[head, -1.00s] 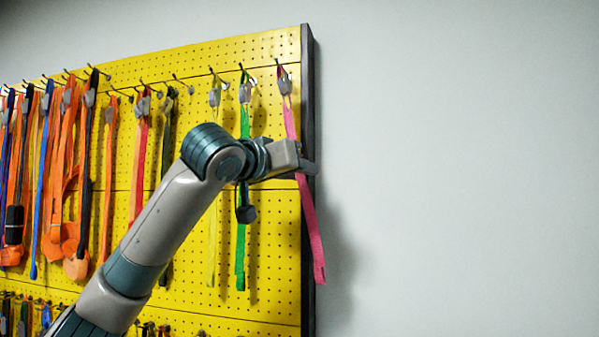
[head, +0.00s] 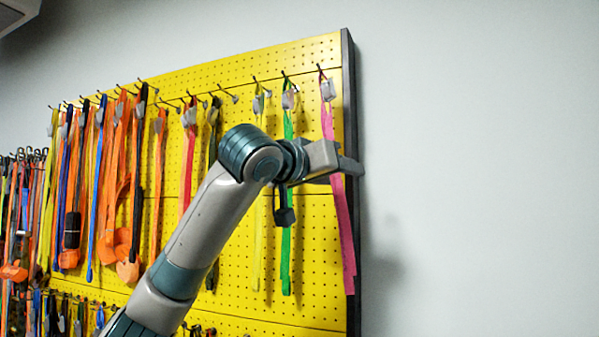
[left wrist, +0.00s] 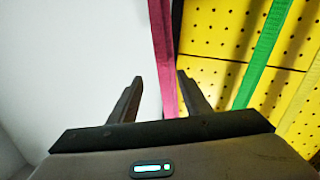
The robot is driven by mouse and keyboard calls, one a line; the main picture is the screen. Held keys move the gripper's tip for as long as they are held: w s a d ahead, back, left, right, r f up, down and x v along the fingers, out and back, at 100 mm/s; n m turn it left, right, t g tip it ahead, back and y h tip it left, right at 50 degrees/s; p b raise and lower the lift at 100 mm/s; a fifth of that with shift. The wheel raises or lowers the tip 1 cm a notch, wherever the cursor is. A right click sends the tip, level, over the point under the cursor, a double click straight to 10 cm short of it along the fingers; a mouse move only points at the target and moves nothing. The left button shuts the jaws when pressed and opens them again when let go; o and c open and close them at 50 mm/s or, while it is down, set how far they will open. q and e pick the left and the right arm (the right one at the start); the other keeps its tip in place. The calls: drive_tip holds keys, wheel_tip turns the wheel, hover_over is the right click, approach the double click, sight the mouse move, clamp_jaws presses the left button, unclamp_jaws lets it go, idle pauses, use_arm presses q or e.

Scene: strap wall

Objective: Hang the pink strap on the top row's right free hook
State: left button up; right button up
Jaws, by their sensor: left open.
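The pink strap (head: 342,225) hangs from a hook at the right end of the top row, with a grey buckle (head: 327,91) at its top. My left gripper (head: 350,168) is open at the strap's middle, well below the buckle. In the left wrist view the pink strap (left wrist: 163,50) passes between the two open fingers (left wrist: 158,92), and neither finger clearly touches it. A bare hook (head: 230,95) shows in the top row, left of the yellow strap (head: 257,215). My right gripper is not in view.
A green strap (head: 287,225) hangs just left of the pink one and also shows in the left wrist view (left wrist: 262,55). Many orange, blue and black straps crowd the yellow pegboard's left part. The board's dark edge (head: 349,80) is close at right, with bare wall beyond.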

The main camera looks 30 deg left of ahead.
use_arm(q)
drive_tip(key=s+a+b, duration=0.2)
drive_tip(key=s+b, duration=0.4)
drive_tip(key=s, duration=0.9)
drive_tip(key=shift+a+b, duration=0.15)
drive_tip(key=shift+b, duration=0.2)
drive_tip(key=shift+s, duration=0.1)
